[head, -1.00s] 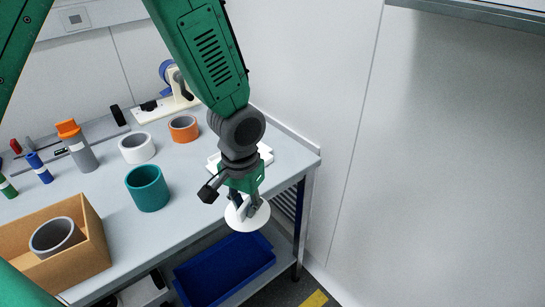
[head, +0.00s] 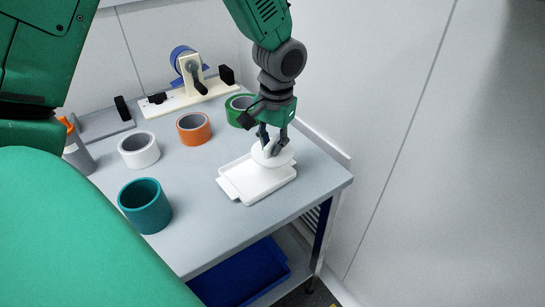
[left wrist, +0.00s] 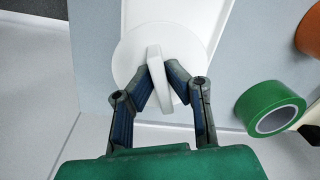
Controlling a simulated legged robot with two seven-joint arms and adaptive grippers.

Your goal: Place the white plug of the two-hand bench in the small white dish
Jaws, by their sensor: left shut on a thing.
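The white plug (head: 262,158) is a round disc with an upright ridge on top. My left gripper (head: 271,148) is shut on that ridge, pointing down. In the left wrist view the ridge (left wrist: 156,65) sits between the two fingertips, with the disc (left wrist: 128,60) beyond it. The small white dish (head: 250,186) is a shallow rectangular tray near the right end of the bench. The plug overlaps the dish's far part in the head view; I cannot tell whether it touches. The dish also shows behind the disc in the left wrist view (left wrist: 215,18). My right gripper is not seen.
On the grey bench (head: 205,225) stand a teal cup (head: 146,215), a white ring (head: 138,160), an orange roll (head: 192,138) and a green roll (head: 236,118), which is close to my left gripper. A tape dispenser (head: 190,90) stands behind. A blue bin (head: 245,275) sits below.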

